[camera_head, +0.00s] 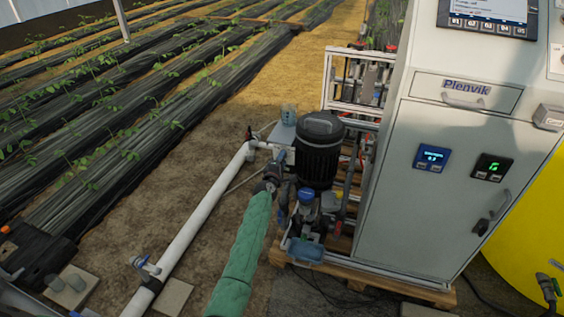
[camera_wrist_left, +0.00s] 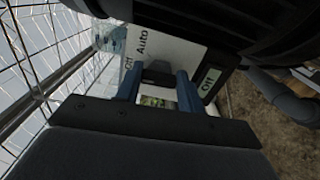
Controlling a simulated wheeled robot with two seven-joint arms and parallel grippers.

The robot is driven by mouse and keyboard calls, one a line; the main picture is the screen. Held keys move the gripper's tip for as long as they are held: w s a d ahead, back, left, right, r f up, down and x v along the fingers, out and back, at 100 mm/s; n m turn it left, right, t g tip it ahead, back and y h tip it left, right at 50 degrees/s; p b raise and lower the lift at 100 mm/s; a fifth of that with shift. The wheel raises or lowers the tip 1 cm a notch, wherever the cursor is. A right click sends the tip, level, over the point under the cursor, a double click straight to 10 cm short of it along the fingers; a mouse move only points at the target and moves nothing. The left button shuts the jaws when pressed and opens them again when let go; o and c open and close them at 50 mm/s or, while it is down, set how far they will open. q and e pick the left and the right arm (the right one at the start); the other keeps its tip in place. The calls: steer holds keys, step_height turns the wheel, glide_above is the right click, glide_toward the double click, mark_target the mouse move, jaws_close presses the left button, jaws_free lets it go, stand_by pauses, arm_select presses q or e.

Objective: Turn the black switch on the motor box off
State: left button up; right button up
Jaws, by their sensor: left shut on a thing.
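The motor box (camera_head: 282,133) is a small grey box beside the black ribbed motor (camera_head: 320,150) in the head view. In the left wrist view its pale face (camera_wrist_left: 168,48) carries the word Auto and other lettering that is partly hidden or hard to read. The black switch (camera_wrist_left: 158,73) sits between the blue fingertips of my left gripper (camera_wrist_left: 158,88), which is shut on it. In the head view my left gripper (camera_head: 272,178) is at the end of the green-sleeved arm, below the box; the switch cannot be made out there. My right gripper is not in view.
A grey control cabinet (camera_head: 425,190) stands to the right on a wooden pallet (camera_head: 400,288), with a yellow tank (camera_head: 530,235) behind it. A white pipe (camera_head: 205,218) runs along the ground at left. A blue-capped pump part (camera_head: 306,197) is close beside the gripper.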

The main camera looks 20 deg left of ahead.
arm_select(q)
steer(key=shift+d+f+m, duration=0.1)
steer(key=shift+m, duration=0.2)
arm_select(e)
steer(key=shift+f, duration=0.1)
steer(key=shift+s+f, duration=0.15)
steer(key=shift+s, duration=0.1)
arm_select(q)
steer(key=o, duration=1)
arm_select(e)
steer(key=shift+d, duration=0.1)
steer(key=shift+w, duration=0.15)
arm_select(q)
steer(key=shift+s, duration=0.15)
steer(key=s, duration=0.7)
steer(key=shift+s, duration=0.3)
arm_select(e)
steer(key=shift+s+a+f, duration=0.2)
